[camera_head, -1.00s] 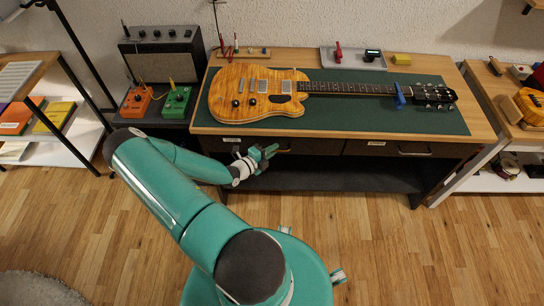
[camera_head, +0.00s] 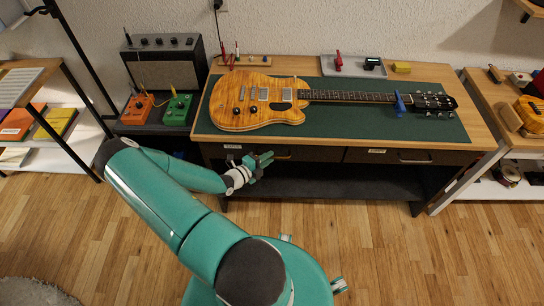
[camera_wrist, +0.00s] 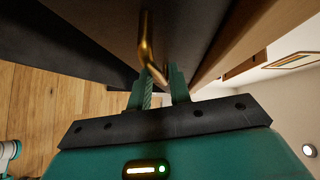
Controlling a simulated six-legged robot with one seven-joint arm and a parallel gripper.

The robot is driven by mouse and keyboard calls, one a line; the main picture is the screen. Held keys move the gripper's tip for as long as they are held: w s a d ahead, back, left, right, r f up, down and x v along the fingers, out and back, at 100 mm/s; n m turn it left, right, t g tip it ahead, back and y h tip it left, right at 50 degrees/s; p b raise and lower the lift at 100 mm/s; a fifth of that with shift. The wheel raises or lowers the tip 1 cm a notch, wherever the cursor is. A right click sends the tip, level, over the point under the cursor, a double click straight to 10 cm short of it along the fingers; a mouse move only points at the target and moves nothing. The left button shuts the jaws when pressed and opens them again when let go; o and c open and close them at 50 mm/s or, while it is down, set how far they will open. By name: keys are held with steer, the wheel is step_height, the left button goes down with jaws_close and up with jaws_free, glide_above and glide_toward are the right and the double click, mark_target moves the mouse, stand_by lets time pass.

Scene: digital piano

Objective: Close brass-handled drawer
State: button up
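The brass-handled drawer is the left drawer under the desk. Its brass handle (camera_head: 284,157) shows just right of my gripper, and the drawer front (camera_head: 315,154) is dark with a pale label. In the wrist view the brass handle (camera_wrist: 147,45) is a bent bar on a dark surface, its near end by my fingertips. My gripper (camera_head: 265,160) is in front of the left drawer. In the wrist view my gripper (camera_wrist: 162,82) has its two fingers apart with a narrow gap; I see no firm grip on the handle. I cannot tell how far the drawer stands out.
The desk has a green mat (camera_head: 350,125) bearing an electric guitar (camera_head: 258,102). A second drawer (camera_head: 425,158) with a pale handle is to the right. An amplifier (camera_head: 165,65) and two pedals stand left. A dark lower shelf (camera_head: 330,185) lies beneath; the wooden floor in front is open.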

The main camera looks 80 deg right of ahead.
steer(key=v, duration=1.1)
steer(key=shift+s+a, duration=0.1)
steer(key=shift+a, duration=0.05)
steer(key=w+a+r+m+t+y, duration=0.35)
steer(key=w+a+r+m, duration=0.45)
steer(key=a+r+m, duration=0.3)
steer(key=w+a+r+m+t+y, duration=0.2)
steer(key=w+a+r+m+y, duration=0.3)
steer(key=w+a+r+m, duration=0.5)
steer(key=s+a+r+m+t+y, duration=0.2)
steer(key=s+a+r+m+t, duration=0.2)
steer(key=a+r, duration=0.5)
steer(key=s+a+r+m+t+y, duration=0.3)
steer(key=a+r, duration=0.6)
steer(key=r, duration=0.5)
steer(key=s+m+t, duration=0.1)
steer(key=m+t, duration=0.1)
steer(key=m, duration=0.1)
steer(key=shift+a+r, duration=0.2)
steer(key=shift+a, duration=0.1)
